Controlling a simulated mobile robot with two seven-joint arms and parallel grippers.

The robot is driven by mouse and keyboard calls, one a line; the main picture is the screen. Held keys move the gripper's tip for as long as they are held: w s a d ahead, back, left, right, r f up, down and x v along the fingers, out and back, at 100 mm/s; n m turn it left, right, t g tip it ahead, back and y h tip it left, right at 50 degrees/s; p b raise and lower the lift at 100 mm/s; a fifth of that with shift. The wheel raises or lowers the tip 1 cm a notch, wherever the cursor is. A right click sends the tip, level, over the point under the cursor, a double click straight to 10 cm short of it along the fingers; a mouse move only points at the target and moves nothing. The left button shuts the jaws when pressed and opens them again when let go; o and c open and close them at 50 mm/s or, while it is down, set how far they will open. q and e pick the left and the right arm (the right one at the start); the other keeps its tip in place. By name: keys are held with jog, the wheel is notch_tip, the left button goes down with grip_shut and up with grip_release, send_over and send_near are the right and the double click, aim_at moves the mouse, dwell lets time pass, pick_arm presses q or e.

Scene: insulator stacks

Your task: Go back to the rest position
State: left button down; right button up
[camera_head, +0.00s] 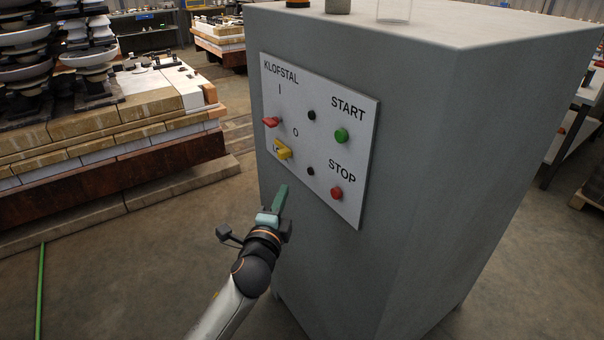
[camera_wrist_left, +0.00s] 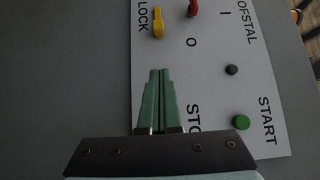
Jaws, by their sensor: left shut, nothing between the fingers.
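My left gripper (camera_head: 281,192) is in front of the grey cabinet (camera_head: 420,150), just below the lower left part of its white control panel (camera_head: 350,175). Its green fingers are shut and empty. In the left wrist view the closed fingers (camera_wrist_left: 160,75) point at the panel, below the yellow knob (camera_wrist_left: 158,22) and the red knob (camera_wrist_left: 193,8). In the head view the yellow knob (camera_head: 283,150) sits above the fingertips and appears apart from them. My right gripper is not in view.
The panel also has a green start button (camera_head: 341,135) and a red stop button (camera_head: 336,193). Stacks of insulators (camera_head: 85,55) stand on a pallet-like base (camera_head: 110,170) at the left. Open floor (camera_head: 130,270) lies left of my arm. A table (camera_head: 580,110) stands at the right.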

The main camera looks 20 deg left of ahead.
pick_arm(q)
jog(key=s+d+f+n+g+h, duration=0.1)
jog(key=s+f+n+g, duration=0.25)
jog(key=s+f, duration=0.45)
jog(key=s+d+f+n+g+h, duration=0.15)
jog(key=s+f+n, duration=0.35)
jog(key=f, duration=0.6)
jog(key=s+d+f+n+g+h, duration=0.1)
jog(key=s+f+n+g, duration=0.1)
jog(key=s, duration=0.6)
jog(key=s+d+f+n+g, duration=0.1)
jog(key=s+f+n, duration=0.3)
jog(key=s+f, duration=0.3)
jog(key=shift+s+f+g+h, duration=0.15)
jog(key=shift+s+g+h, duration=0.25)
jog(key=shift+s, duration=0.8)
